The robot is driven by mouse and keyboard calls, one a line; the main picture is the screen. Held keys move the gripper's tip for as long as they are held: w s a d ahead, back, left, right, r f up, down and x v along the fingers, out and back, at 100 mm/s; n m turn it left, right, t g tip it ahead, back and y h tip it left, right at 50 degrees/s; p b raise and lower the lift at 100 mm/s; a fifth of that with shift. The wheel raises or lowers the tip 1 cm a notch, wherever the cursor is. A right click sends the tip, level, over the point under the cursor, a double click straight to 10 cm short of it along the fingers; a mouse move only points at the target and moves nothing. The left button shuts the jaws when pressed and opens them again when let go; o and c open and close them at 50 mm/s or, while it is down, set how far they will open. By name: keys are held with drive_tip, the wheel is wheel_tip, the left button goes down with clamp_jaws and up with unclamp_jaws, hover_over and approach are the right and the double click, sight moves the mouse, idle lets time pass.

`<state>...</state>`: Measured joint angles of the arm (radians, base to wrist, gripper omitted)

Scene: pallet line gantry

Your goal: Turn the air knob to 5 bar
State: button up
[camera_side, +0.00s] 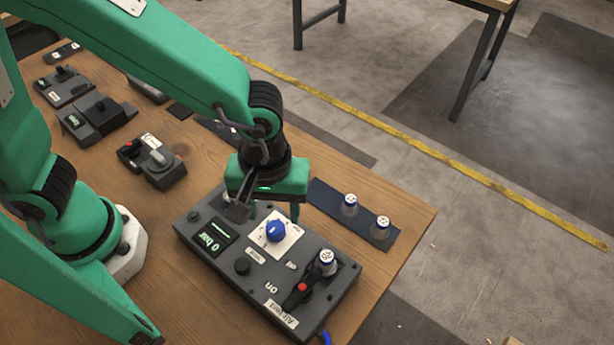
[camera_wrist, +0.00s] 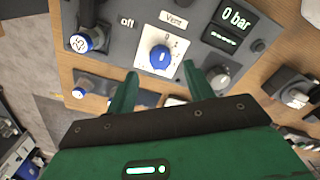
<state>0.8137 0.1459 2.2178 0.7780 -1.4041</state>
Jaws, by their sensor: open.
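The air knob (camera_side: 276,231) is a round blue knob on a white dial plate (camera_side: 292,242) on top of the dark grey air unit (camera_side: 240,285). In the wrist view, the knob (camera_wrist: 160,56) has a light mark that seems to face the 0 on its plate. The display (camera_side: 211,241) reads 0 bar, also in the wrist view (camera_wrist: 232,21). My gripper (camera_side: 266,218) is above the unit, beside the knob. In the wrist view, my open gripper (camera_wrist: 160,70) has its fingertips apart, either side of the knob's near edge, with nothing held.
A black lever with a red part (camera_side: 301,288) and a blue-and-white fitting (camera_side: 327,260) stand at the unit's right end. A dark strip with two fittings (camera_side: 350,204) lies behind. Another control box (camera_side: 152,161) sits at left. Bare wood lies in front.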

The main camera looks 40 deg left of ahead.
sight(275, 227)
drive_tip(key=shift+f, duration=2.2)
drive_tip(key=c, duration=1)
